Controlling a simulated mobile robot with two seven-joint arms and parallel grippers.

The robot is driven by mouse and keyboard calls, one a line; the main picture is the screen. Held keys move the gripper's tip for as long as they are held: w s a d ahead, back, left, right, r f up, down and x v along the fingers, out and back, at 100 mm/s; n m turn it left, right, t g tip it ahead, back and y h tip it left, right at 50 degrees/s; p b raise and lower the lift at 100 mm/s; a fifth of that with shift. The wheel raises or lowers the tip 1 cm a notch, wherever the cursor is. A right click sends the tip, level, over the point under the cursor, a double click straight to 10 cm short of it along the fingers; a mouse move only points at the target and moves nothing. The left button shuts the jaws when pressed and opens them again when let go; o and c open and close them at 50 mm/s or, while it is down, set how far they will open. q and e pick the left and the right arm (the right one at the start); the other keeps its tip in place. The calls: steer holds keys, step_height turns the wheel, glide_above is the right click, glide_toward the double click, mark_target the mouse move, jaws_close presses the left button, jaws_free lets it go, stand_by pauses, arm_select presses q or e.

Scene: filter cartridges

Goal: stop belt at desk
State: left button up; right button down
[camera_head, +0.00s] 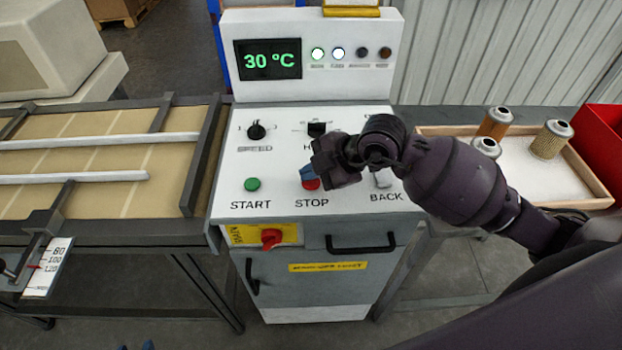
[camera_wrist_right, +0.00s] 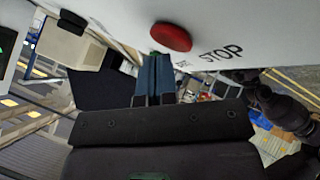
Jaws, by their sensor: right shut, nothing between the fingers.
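The control desk (camera_head: 285,215) stands in the middle of the head view. Its red STOP button (camera_head: 311,184) sits on the sloped panel, partly covered by my right gripper (camera_head: 308,172). The right gripper's blue fingers are shut and empty, right at the button. In the right wrist view the red button (camera_wrist_right: 171,36) is just past the tips of the closed fingers (camera_wrist_right: 155,78); I cannot tell whether they touch. The belt (camera_head: 90,155) lies to the left of the desk. Two blue tips of my left gripper (camera_head: 135,346) show apart at the bottom edge.
The green START button (camera_head: 252,184) is left of STOP; a pale BACK button (camera_head: 383,180) is right, beside my right arm. A red switch (camera_head: 271,238) is on the desk front. The display (camera_head: 267,60) reads 30 °C. Several filter cartridges (camera_head: 495,123) stand in a tray (camera_head: 590,185) at right.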

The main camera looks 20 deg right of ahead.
mark_target(311, 183)
steer(key=shift+f, duration=0.4)
stand_by(0.4)
stand_by(0.4)
steer(key=shift+r+p, duration=0.85)
steer(key=shift+p, duration=0.2)
steer(key=shift+r, duration=0.1)
steer(key=shift+r+p, duration=0.55)
steer(key=shift+p, duration=0.1)
step_height(311, 183, up, 4)
steer(key=p, duration=0.4)
steer(key=shift+f, duration=0.15)
